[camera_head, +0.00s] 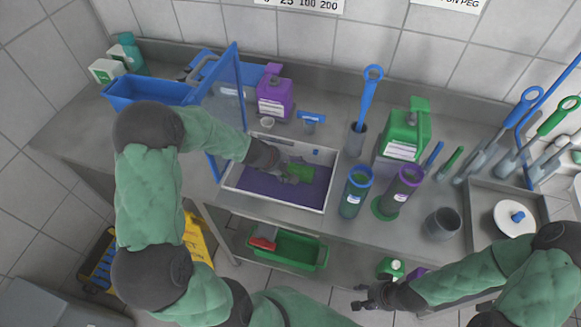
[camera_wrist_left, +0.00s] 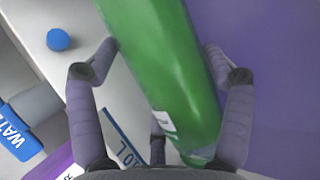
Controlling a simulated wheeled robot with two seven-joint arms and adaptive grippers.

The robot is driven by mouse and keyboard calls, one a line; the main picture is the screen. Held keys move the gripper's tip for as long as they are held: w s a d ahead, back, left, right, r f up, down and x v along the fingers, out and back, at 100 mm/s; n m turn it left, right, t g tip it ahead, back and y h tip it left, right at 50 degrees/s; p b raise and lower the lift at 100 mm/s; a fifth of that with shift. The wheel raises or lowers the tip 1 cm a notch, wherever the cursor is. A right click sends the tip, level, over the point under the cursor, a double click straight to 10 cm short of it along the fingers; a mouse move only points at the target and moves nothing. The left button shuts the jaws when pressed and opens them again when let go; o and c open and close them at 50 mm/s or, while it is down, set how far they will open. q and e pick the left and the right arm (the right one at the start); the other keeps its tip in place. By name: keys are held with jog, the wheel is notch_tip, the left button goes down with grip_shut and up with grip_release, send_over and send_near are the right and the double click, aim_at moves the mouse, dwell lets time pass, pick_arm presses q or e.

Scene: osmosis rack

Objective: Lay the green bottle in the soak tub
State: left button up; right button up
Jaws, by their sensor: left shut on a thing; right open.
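The green bottle (camera_head: 301,171) is in my left gripper (camera_head: 284,174), over the white-rimmed soak tub (camera_head: 262,192) with its purple inside. In the left wrist view the bottle (camera_wrist_left: 165,75) runs lengthwise between the two fingers of my left gripper (camera_wrist_left: 160,50), which is shut on it. The tub's purple inside (camera_wrist_left: 275,80) fills the right side of that view. I cannot tell whether the bottle touches the tub floor. My right gripper (camera_head: 372,297) is open and empty, low in front of the bench.
A blue upright panel (camera_head: 229,95) stands left of the tub. Two cylinders, one blue-topped (camera_head: 355,190) and one purple (camera_head: 398,190), stand right of it. Behind are a purple jug (camera_head: 274,95) and a green jug (camera_head: 405,135). A green bin (camera_head: 290,252) sits below.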

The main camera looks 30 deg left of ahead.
pick_arm(q)
jog(key=shift+f+b, duration=1.85)
jog(key=shift+f, duration=0.55)
pick_arm(e)
jog(key=shift+s+d+f, duration=0.1)
jog(key=shift+d+f, duration=0.05)
jog(key=shift+f, duration=0.55)
jog(key=shift+s+d+f, duration=0.15)
jog(key=shift+f, duration=0.55)
jog(key=shift+s+d+f, duration=0.1)
jog(key=shift+d+f, duration=0.05)
jog(key=shift+f, duration=0.55)
pick_arm(q)
jog(key=shift+f+b, duration=0.6)
pick_arm(e)
jog(key=shift+f, duration=0.6)
pick_arm(q)
jog(key=o, duration=1.1)
jog(key=shift+o, duration=0.2)
jog(key=p+v, duration=0.5)
jog(key=v, duration=0.5)
pick_arm(e)
jog(key=shift+r, duration=2.75)
pick_arm(q)
jog(key=shift+w+r, duration=0.1)
